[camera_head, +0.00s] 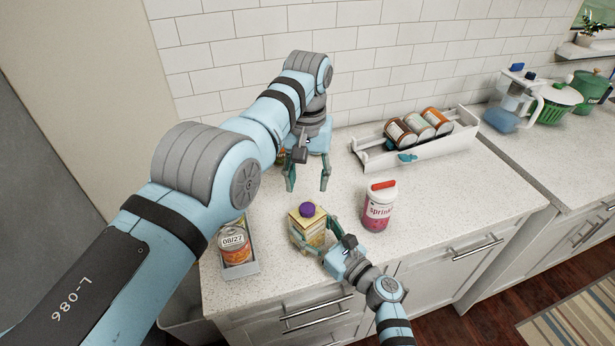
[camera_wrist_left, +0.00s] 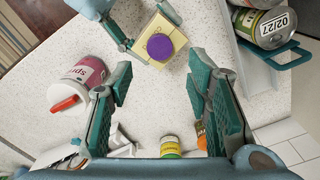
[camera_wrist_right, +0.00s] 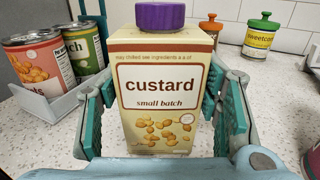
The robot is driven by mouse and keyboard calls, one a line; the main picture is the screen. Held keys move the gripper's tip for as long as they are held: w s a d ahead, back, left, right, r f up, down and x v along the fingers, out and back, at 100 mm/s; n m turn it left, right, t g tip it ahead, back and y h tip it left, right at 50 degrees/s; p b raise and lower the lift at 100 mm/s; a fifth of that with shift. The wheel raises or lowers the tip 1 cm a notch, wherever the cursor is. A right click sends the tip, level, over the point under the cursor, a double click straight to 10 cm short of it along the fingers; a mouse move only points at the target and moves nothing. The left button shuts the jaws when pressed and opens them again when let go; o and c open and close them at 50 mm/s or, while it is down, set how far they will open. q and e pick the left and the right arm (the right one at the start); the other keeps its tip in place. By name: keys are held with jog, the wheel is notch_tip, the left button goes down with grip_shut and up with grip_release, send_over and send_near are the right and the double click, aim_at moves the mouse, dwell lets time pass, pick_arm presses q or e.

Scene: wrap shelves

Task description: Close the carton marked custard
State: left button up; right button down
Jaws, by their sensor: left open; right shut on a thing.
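The custard carton (camera_head: 309,232) is a cream and tan box, upright on the counter, with "custard" readable in the right wrist view (camera_wrist_right: 160,88). A purple cap (camera_head: 307,209) sits on its top; it also shows in the left wrist view (camera_wrist_left: 160,47). I cannot tell how tightly it is seated. My right gripper (camera_head: 316,234) is shut on the carton, one finger on each side. My left gripper (camera_head: 308,186) is open and empty above and behind the carton, fingers pointing down, apart from the cap.
A grey tray (camera_head: 257,264) with cans stands left of the carton. A pink sprinkles jar (camera_head: 378,208) with a red lid stands to the right. Behind it is a white rack (camera_head: 437,149) of cans. Spice jars (camera_wrist_right: 261,37) stand near the wall. Counter between carton and rack is clear.

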aim_at(307, 207)
pick_arm(q)
jog(key=shift+n, duration=0.6)
jog(key=shift+f, duration=0.15)
notch_tip(307, 207, down, 8)
jog(key=shift+r, duration=0.15)
jog(key=shift+c, duration=0.4)
grip_shut()
jog(key=shift+o, duration=1.1)
grip_release()
